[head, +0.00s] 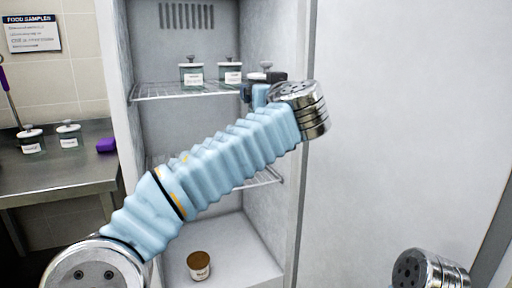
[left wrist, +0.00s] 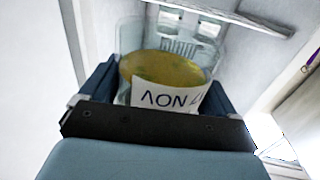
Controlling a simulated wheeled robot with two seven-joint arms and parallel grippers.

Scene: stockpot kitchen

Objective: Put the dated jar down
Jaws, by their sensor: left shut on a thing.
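My left gripper (head: 262,88) reaches into the open cabinet at the right end of the upper wire shelf (head: 160,93). It is shut on the dated jar (head: 265,67), of which only the lid and knob show above the gripper. In the left wrist view the jar (left wrist: 165,68) is clear glass with yellowish contents and a white label (left wrist: 168,97) whose "NOV" reads upside down. It sits between the dark fingers (left wrist: 160,95). I cannot tell whether its base touches the shelf. My right gripper is not in view.
Two lidded, labelled jars (head: 191,74) (head: 229,73) stand on the shelf left of the held jar. A brown-topped tub (head: 198,265) is on the cabinet floor. Two more jars (head: 31,140) (head: 68,135) and a purple object (head: 106,145) are on the steel counter (head: 60,176).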

